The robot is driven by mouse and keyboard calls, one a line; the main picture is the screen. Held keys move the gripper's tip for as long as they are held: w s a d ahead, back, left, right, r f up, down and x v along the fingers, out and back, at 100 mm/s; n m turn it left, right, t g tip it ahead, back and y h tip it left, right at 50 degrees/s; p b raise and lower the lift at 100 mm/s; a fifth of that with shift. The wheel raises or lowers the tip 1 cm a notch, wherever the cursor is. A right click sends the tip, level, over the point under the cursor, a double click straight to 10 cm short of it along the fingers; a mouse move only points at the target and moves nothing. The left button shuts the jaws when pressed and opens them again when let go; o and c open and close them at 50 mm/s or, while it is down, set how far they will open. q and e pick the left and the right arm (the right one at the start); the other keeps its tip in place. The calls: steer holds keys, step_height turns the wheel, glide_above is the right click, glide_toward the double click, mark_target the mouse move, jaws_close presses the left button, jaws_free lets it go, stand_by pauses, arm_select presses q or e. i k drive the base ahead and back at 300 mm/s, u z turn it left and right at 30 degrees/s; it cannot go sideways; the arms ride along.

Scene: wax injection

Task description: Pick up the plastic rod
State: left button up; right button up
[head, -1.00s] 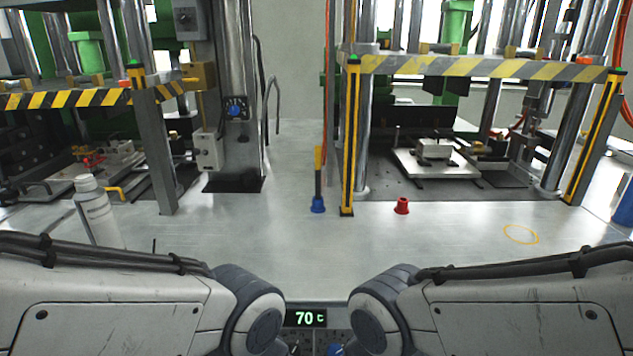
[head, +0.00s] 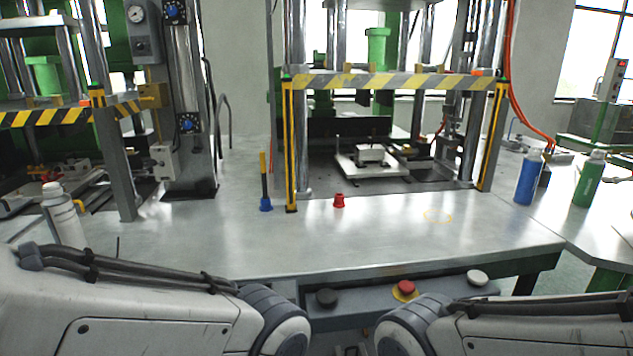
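An upright rod (head: 264,178) with a yellow upper part and a dark lower part stands in a blue base (head: 265,204) on the metal table, just left of the press's striped post. It looks like the plastic rod.
A press with a striped guard bar (head: 390,82) stands behind the rod. A white bottle (head: 64,215) is at left; blue (head: 527,178) and green (head: 588,180) bottles are at right. Buttons (head: 404,290) line the front edge.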

mark_target(262, 161)
steer(key=z, duration=0.3)
steer(key=i, duration=0.5)
steer(key=u, duration=1.5)
